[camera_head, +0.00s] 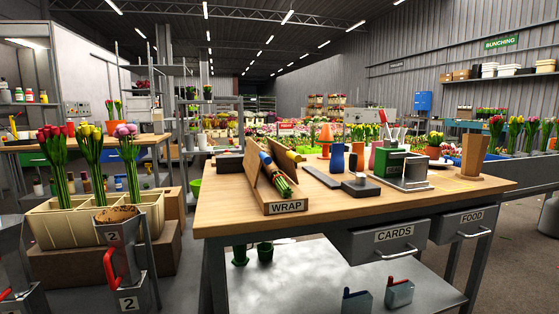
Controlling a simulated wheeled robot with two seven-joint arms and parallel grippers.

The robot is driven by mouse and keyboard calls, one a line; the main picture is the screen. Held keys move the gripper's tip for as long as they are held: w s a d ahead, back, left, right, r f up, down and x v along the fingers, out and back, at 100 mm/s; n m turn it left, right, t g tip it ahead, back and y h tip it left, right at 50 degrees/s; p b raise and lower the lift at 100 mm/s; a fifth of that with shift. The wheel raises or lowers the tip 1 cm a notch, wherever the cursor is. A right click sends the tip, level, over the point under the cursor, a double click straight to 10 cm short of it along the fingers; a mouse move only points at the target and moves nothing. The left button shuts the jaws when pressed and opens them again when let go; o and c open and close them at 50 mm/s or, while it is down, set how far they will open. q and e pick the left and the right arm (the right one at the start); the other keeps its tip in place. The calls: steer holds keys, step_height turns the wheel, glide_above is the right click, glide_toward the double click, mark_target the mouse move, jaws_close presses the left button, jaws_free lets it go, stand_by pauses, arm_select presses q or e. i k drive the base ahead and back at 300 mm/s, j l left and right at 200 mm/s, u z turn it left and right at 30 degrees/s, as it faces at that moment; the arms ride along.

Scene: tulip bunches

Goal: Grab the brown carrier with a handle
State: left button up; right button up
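A brown wooden open holder (283,208) labelled WRAP stands on the near left part of the worktable. Rolls and a green-tipped bundle lie in it. I cannot make out a carrying handle on it, so I cannot tell if it is the carrier. On the left, a grey container (128,297) labelled 2 has a red handle (110,267) and a brown top. A plain brown box (150,256) is under the cream flower crate. Neither of my grippers shows in the head view.
The wooden worktable (225,217) fills the middle, with drawers labelled CARDS (385,240) and FOOD (470,222). A grey tablet-like slab (322,177), a green-and-grey device (403,168) and a brown vase (474,156) stand on it. The cream crate (60,226) holds tulips. Floor shows at right.

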mark_target(474, 146)
steer(key=z, duration=1.3)
